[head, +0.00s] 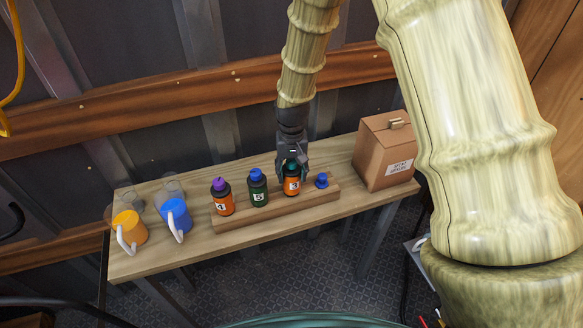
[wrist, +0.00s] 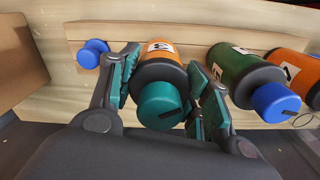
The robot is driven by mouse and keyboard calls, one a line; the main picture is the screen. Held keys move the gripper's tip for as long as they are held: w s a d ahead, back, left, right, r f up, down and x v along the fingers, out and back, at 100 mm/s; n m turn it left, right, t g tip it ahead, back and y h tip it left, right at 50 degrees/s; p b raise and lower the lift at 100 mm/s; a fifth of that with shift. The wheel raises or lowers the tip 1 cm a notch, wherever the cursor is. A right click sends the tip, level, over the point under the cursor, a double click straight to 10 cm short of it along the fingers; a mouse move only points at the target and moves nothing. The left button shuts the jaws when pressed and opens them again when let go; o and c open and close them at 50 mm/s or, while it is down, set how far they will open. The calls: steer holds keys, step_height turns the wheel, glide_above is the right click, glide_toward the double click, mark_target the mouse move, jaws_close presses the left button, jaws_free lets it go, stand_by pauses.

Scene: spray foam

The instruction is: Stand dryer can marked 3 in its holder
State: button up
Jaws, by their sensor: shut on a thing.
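The dryer can marked 3 (head: 291,186) is orange with a dark shoulder and a teal cap. The can looks upright at the wooden holder (head: 240,218), in line with the other cans. Its base is partly hidden, so I cannot tell whether it is fully seated.
Left of it in the holder stand a green can marked 5 (head: 258,188) and an orange can marked 4 (head: 222,197). A small blue piece (head: 321,181) is close on the right. A cardboard box (head: 385,155), blue mug (head: 176,218) and orange mug (head: 129,230) share the bench.

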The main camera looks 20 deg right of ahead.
steer(key=shift+w+f, duration=0.15)
steer(key=shift+f, duration=0.15)
steer(key=o, duration=1.3)
step_height(320, 180, up, 12)
steer(key=shift+r, duration=0.1)
